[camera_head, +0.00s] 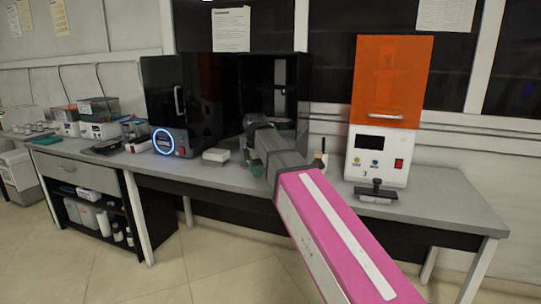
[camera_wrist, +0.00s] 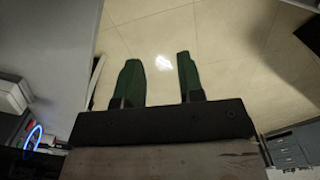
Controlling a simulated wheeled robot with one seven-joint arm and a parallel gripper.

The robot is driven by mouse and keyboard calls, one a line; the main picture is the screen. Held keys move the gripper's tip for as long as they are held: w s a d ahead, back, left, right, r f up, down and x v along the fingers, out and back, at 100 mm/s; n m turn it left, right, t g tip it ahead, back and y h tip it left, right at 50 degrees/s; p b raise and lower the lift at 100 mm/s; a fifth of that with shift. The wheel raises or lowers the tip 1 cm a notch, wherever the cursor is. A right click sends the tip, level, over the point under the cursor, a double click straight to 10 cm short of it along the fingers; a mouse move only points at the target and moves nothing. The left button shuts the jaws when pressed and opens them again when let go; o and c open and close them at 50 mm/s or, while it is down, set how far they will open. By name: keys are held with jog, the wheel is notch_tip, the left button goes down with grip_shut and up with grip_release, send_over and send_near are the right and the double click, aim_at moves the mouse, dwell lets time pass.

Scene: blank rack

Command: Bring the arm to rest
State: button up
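My arm reaches from the lower right of the head view, its pink and grey links crossing in front of the bench. My gripper (camera_head: 256,168) shows only as small green fingertips below the grey wrist, near the bench's front edge. In the wrist view, my gripper (camera_wrist: 158,75) has its two green fingers well apart. Nothing is between them except the view of the tiled floor below. The gripper is open and empty. In the head view, the arm hides most of the hand.
The long grey bench (camera_head: 220,177) carries a black machine (camera_head: 205,100) with an open-looking dark chamber behind my wrist. A white machine with an orange cover (camera_head: 392,80) stands right of my arm. A small white box (camera_head: 216,155) lies left of my gripper. Floor in front is clear.

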jog(key=s+d+f+m, duration=0.4)
jog(key=d+f+m, duration=0.3)
jog(key=f, duration=0.4)
jog(key=s+d+f+m, duration=0.4)
jog(key=d+f+m, duration=0.3)
jog(key=f, duration=0.5)
jog(key=s+d+f+m, duration=0.4)
jog(key=d+f+m, duration=0.3)
jog(key=d+f, duration=0.3)
jog(key=shift+s+d+f+m, duration=0.15)
jog(key=shift+s+f+m, duration=0.25)
jog(key=shift+f, duration=0.3)
